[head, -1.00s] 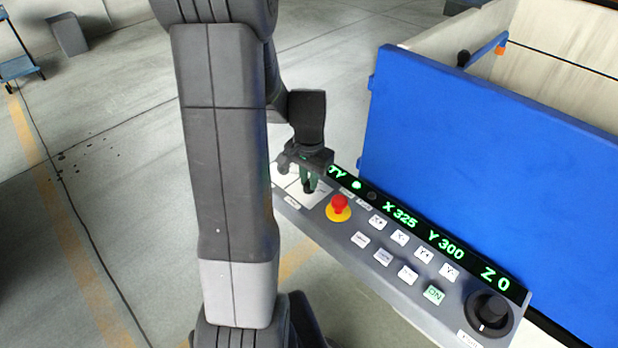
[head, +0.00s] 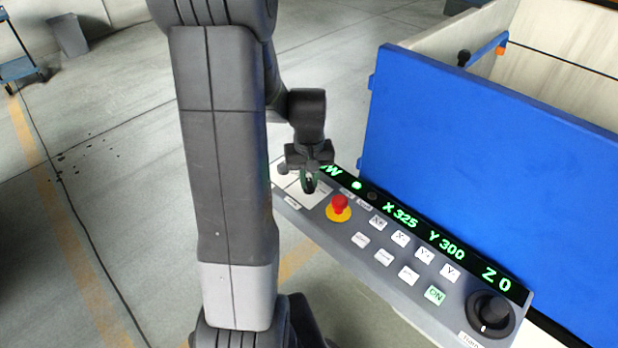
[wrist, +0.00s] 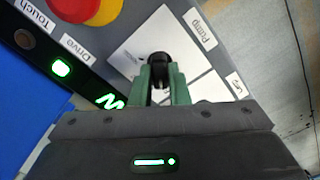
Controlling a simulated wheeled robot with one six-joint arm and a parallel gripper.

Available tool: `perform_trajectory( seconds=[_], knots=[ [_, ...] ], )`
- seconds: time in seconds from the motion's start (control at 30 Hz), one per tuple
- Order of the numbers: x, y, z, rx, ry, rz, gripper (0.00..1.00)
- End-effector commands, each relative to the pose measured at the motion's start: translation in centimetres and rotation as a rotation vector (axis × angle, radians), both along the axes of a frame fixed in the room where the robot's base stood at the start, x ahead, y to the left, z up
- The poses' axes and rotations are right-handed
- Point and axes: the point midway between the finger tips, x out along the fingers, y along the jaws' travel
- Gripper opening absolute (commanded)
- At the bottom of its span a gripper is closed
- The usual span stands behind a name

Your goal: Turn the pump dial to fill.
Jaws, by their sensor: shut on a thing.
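The pump dial (wrist: 159,68) is a small black knob on a white plate (wrist: 128,55) beside the "Pump" label (wrist: 201,38) in the wrist view. My gripper (wrist: 160,82) is shut on the dial, with a green finger on each side of it. In the head view my gripper (head: 309,182) reaches down to the left end of the grey control panel (head: 330,222), and its fingers largely hide the dial. Which setting the dial points to cannot be read.
A red emergency button (head: 340,203) on a yellow base sits close to the right of my gripper. White keys, a green ON key (head: 434,294) and a large black knob (head: 490,313) lie farther right. A blue panel (head: 480,180) stands behind.

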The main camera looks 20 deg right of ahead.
Motion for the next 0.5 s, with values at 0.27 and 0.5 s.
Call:
perform_trajectory(
  seconds=[0.27,0.5],
  knots=[
    [0.04,-0.03,0.07,-0.001,-0.001,0.037,0.0],
    [0.05,-0.03,0.08,-0.001,-0.002,0.038,0.0]
  ],
)
